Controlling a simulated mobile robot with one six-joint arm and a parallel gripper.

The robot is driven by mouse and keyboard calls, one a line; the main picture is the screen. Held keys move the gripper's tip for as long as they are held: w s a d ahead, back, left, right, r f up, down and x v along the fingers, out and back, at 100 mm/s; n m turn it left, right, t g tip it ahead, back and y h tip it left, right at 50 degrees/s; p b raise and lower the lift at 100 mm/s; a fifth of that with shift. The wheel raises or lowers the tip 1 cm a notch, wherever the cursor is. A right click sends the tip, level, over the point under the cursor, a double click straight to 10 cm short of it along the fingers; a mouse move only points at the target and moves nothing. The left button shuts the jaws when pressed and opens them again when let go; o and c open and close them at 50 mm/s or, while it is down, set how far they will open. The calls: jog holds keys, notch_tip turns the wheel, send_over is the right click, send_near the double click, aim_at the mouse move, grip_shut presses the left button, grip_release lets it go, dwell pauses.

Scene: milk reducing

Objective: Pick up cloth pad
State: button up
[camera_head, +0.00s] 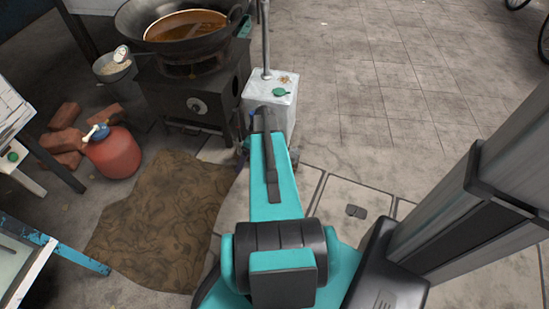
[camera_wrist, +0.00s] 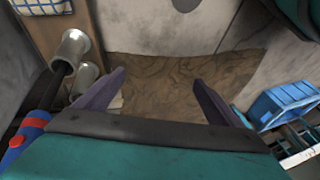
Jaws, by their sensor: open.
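A blue-and-white checked cloth (camera_wrist: 40,5), which looks like the cloth pad, shows partly at the top left edge in the wrist view. It lies at the end of a brown panel, and most of it is cut off. I cannot make it out in the head view. My gripper (camera_wrist: 160,88) is open in the wrist view, its two dark fingers apart with nothing between them. The cloth is well to the left of and beyond the fingers. In the head view my arm hides the gripper.
A stove (camera_head: 195,95) carries a wide pan of brown liquid (camera_head: 186,25). A white box (camera_head: 283,95) stands beside it. Metal cylinders (camera_wrist: 75,48) and a blue crate (camera_wrist: 285,103) flank the gripper.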

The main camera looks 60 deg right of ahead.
jog(key=s+d+t+b, duration=0.1)
jog(key=s+d+b, duration=0.1)
jog(key=d, duration=0.5)
jog(key=s+d+n+t+h+b, duration=0.1)
jog(key=s+d+b, duration=0.2)
jog(key=d, duration=0.4)
jog(key=s+d+t+h+b, duration=0.1)
jog(key=s+d+b, duration=0.1)
jog(key=s+d, duration=0.2)
jog(key=d+f, duration=0.1)
jog(key=d, duration=0.2)
jog(key=shift+s+d, duration=0.15)
jog(key=shift+s, duration=0.25)
jog(key=shift+b+x, duration=1.65)
jog(key=shift+x, duration=2.65)
jog(key=shift+w+f, duration=0.1)
jog(key=shift+b+x, duration=1.5)
jog(key=shift+x, duration=1)
